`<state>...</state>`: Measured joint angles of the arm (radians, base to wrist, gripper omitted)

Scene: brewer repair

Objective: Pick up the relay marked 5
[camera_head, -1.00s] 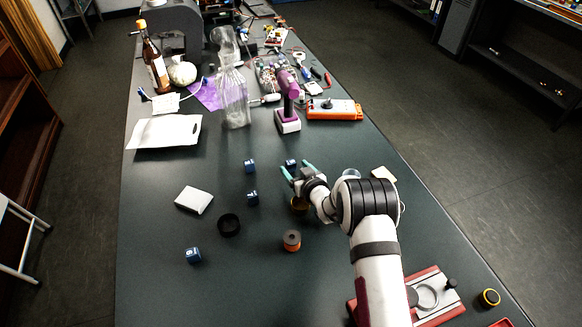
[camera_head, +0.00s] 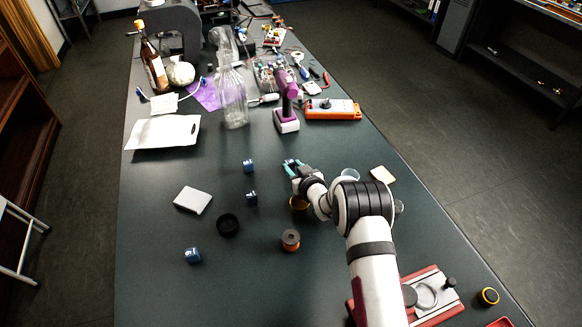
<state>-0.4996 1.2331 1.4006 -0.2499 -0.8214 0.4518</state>
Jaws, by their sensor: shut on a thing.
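Several small blue cubes, the relays, are on the dark table. One relay (camera_head: 249,166) lies left of my gripper, another relay (camera_head: 251,198) lies just nearer, and a third relay (camera_head: 193,255) with a pale mark on its face lies at the front left. My gripper (camera_head: 291,165) is low over the table's middle with its teal fingers shut on a further blue relay (camera_head: 289,162). That relay is mostly hidden between the fingers. The marks are too small to read, so I cannot tell which relay is marked 5.
A white block (camera_head: 192,200), a black ring (camera_head: 228,225) and a copper-coloured spool (camera_head: 290,240) lie left of my arm. A glass bottle (camera_head: 233,95), a purple tool (camera_head: 287,105) and an orange power strip (camera_head: 333,109) stand beyond. The front-left table is clear.

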